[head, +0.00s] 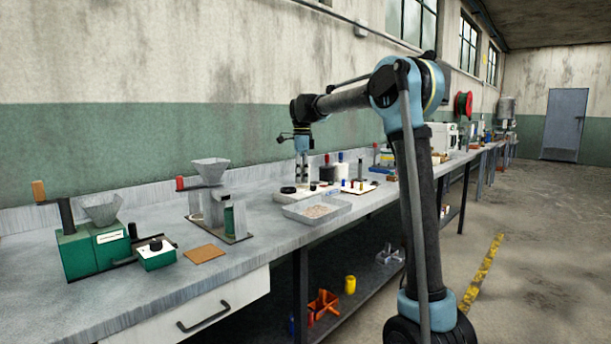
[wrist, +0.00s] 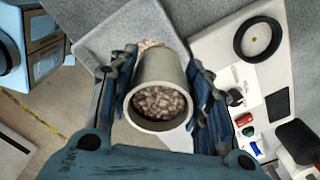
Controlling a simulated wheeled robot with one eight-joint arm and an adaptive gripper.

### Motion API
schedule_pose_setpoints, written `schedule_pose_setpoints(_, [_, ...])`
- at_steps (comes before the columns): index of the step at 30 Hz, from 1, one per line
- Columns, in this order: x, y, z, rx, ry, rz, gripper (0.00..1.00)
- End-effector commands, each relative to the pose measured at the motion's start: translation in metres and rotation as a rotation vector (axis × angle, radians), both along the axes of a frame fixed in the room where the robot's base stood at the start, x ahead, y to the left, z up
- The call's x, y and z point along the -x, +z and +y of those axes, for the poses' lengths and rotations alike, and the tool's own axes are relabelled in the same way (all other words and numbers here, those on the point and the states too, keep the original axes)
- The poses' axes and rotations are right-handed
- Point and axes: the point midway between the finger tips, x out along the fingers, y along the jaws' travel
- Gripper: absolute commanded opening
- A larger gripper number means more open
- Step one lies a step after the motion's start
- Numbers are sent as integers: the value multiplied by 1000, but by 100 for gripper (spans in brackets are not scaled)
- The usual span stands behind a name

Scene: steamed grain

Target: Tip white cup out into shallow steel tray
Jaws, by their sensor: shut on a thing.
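The white cup (wrist: 162,85) is between the two fingers of my gripper (wrist: 160,88) in the wrist view. Its open mouth faces the camera, and brownish-grey grain (wrist: 160,103) shows inside. The shallow steel tray (wrist: 105,35) lies beyond the cup, partly hidden by it, with a little grain showing past the cup's far end. In the head view my gripper (head: 301,176) is over the bench, just behind the tray (head: 297,214), which has grain spread on its floor. I cannot clearly make out the cup in the head view.
A white board with a black ring (wrist: 258,33) and small coloured pieces lies right of the cup in the wrist view. In the head view, a steel stand with a hopper (head: 211,170), a brown square mat (head: 205,253) and a green grinder (head: 95,245) stand left of the tray.

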Motion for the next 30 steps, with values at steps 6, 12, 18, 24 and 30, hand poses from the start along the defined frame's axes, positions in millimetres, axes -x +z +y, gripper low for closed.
schedule_pose_setpoints(6, [-3, -7, -9, -121, -13, -6, 18])
schedule_pose_setpoints(12, [-4, -19, -10, -308, -17, -14, 18])
schedule_pose_setpoints(18, [-4, -29, -10, -489, -17, -24, 18])
schedule_pose_setpoints(24, [-4, -37, -11, -662, -18, -31, 18])
schedule_pose_setpoints(30, [-4, -41, -18, -834, -15, -40, 18])
